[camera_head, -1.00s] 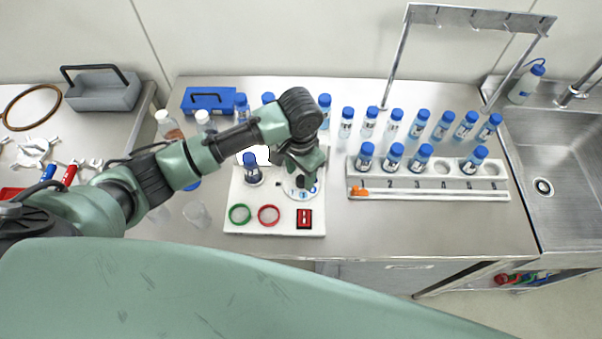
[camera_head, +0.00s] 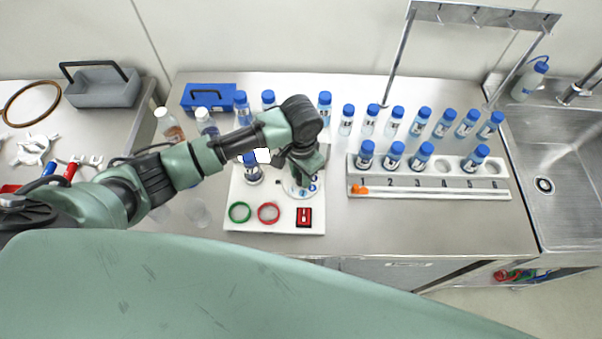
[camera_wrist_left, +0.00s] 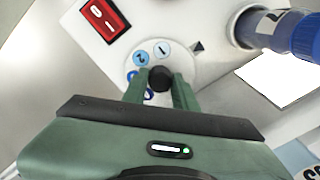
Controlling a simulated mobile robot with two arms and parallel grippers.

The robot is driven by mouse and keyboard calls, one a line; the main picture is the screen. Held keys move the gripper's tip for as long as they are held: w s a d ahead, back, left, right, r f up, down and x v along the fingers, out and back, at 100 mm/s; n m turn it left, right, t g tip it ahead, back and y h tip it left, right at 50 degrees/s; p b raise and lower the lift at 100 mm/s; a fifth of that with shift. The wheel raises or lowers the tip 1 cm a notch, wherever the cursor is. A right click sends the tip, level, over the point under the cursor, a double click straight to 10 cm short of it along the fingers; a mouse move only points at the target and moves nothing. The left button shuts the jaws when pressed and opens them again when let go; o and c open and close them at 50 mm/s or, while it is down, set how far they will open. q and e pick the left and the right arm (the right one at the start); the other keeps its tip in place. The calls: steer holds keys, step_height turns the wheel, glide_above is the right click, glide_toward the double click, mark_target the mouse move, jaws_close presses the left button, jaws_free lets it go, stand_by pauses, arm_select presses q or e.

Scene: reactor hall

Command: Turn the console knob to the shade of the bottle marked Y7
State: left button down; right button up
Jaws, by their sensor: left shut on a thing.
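The white console (camera_head: 240,212) lies on the bench below my left arm. My left gripper (camera_head: 302,178) is at its round dial (camera_head: 296,192). In the left wrist view my left gripper (camera_wrist_left: 158,88) is shut on the dark console knob (camera_wrist_left: 159,77). Pale to dark blue numbered spots ring the dial (camera_wrist_left: 177,62), and a black triangle (camera_wrist_left: 197,46) marks the panel beside it. A blue-capped bottle (camera_head: 253,174) stands on the console; its cap also shows in the left wrist view (camera_wrist_left: 308,38). Which bottle is marked Y7 cannot be read. My right gripper is out of view.
A numbered white rack (camera_head: 430,194) at right holds several blue-capped bottles, with more bottles (camera_head: 420,122) behind it. Green (camera_head: 240,212) and red rings (camera_head: 268,213) and a red switch (camera_head: 304,217) are on the console front. A sink (camera_head: 560,200) is far right.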

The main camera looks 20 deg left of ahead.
arm_select(q)
steer(key=shift+m, duration=1)
steer(key=m, duration=0.3)
steer(key=shift+m, duration=0.3)
steer(key=m, duration=0.3)
steer(key=shift+m, duration=0.4)
steer(key=m, duration=1)
steer(key=shift+m, duration=0.4)
steer(key=m, duration=0.5)
steer(key=shift+f, duration=0.1)
steer(key=m, duration=0.5)
steer(key=m+b, duration=0.1)
steer(key=m, duration=0.3)
steer(key=m+b, duration=0.1)
steer(key=m, duration=0.4)
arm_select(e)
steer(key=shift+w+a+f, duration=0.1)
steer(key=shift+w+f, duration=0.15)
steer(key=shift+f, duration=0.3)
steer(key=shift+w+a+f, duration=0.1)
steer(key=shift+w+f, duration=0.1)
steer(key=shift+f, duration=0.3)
arm_select(q)
steer(key=shift+s+m, duration=0.1)
steer(key=shift+m, duration=0.3)
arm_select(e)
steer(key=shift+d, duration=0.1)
